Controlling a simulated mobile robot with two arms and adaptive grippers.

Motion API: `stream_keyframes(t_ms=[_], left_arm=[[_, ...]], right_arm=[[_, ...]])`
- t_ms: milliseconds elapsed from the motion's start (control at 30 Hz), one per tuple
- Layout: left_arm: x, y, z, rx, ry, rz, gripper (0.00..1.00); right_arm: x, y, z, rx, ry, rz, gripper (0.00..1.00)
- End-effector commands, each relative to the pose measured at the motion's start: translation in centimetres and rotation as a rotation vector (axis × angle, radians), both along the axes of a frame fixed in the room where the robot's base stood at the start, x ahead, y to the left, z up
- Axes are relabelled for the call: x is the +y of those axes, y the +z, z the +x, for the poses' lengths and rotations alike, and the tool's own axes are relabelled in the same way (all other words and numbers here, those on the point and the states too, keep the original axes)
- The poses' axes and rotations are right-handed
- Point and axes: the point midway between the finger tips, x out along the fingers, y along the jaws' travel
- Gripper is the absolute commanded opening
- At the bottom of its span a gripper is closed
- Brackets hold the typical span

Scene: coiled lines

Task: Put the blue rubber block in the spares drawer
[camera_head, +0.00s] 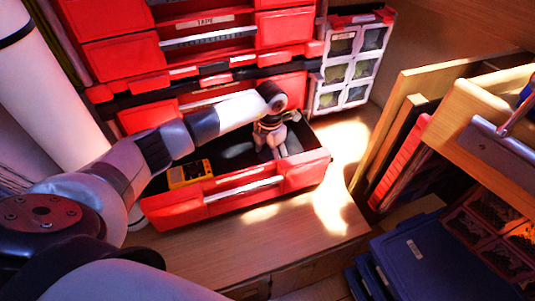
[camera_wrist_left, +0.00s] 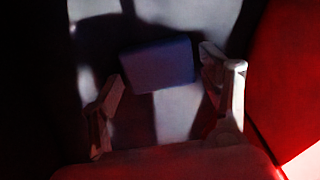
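An open red drawer (camera_head: 232,195) sticks out at the bottom of the red cabinet; no label on it is readable. My left gripper (camera_head: 270,142) points down into its right part. In the left wrist view the blue block (camera_wrist_left: 157,65) lies tilted on a grey surface, with a red wall to the right. The left gripper (camera_wrist_left: 163,92) has its fingers wide apart, one on each side of the block, with gaps showing. I cannot tell how far the block is below the fingertips. The block is not discernible in the head view. My right gripper is not in view.
A yellow device (camera_head: 190,173) sits in the drawer's left part. Red drawers, one labelled TAPE (camera_head: 200,22), rise behind. A small-parts organizer (camera_head: 350,62) stands to the right. Panels (camera_head: 400,150) and blue cases (camera_head: 425,260) fill the right side. The wooden surface (camera_head: 290,235) in front is mostly clear.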

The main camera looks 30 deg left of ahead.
Motion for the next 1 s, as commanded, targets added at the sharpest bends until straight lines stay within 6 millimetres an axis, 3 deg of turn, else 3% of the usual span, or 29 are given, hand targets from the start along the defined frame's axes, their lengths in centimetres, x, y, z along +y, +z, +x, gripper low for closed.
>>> stream_keyframes(t_ms=[467, 533, 1000], left_arm=[[0.0, 0.3, 0.0, 0.000, 0.000, 0.000, 0.78], [0.0, 0.6, 0.0, 0.000, 0.000, 0.000, 0.78], [0.0, 10.4, 0.1, -0.003, 0.000, 0.001, 0.78]], right_arm=[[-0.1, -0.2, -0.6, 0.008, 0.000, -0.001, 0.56], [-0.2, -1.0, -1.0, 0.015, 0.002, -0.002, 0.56], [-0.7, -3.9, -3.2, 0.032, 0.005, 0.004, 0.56]])
